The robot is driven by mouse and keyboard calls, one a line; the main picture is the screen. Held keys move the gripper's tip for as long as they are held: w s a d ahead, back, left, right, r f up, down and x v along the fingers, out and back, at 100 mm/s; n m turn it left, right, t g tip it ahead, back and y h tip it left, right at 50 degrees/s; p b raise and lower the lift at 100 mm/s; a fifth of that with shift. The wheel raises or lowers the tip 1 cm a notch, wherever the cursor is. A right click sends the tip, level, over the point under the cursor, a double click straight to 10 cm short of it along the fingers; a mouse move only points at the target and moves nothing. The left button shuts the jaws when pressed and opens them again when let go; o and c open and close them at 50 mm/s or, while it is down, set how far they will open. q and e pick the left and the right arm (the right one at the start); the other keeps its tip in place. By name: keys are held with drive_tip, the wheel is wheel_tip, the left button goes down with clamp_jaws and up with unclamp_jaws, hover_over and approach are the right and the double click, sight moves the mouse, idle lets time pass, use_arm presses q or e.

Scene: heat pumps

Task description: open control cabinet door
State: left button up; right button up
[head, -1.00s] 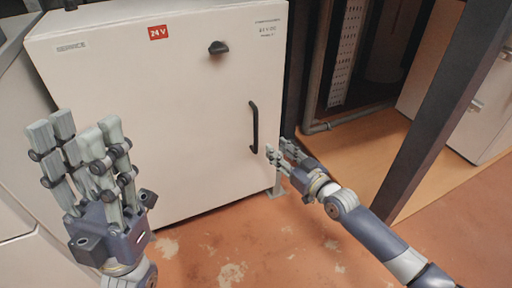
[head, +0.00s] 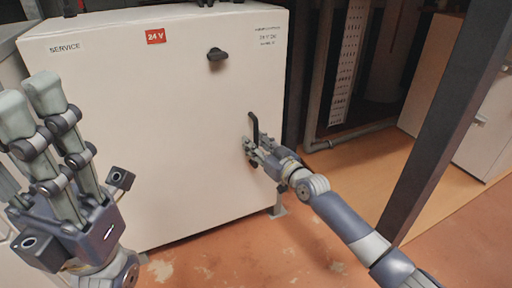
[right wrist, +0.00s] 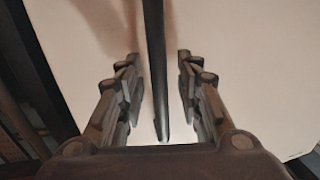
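The control cabinet door (head: 170,120) is a large cream panel and looks closed. It bears a red 24 V label, a SERVICE label and a dark knob (head: 217,54) near its top. A black vertical bar handle (head: 254,127) is on its right side. My right gripper (head: 258,148) is at the lower part of the handle. In the right wrist view the handle (right wrist: 155,60) runs between its two spread sets of fingers (right wrist: 160,85), with gaps on both sides. My left gripper (head: 35,125) is raised at the left, fingers extended and empty, in front of the cabinet.
A dark upright post (head: 440,125) stands to the right of my right arm. Behind it are a pipe (head: 350,137) and another pale cabinet (head: 490,125). The reddish floor (head: 235,250) in front of the cabinet is clear.

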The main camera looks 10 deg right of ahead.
drive_tip(key=shift+c, duration=0.6)
clamp_jaws()
drive_tip(key=shift+s+r+p, duration=0.1)
drive_tip(key=shift+s+p, duration=0.1)
drive_tip(key=shift+p, duration=0.3)
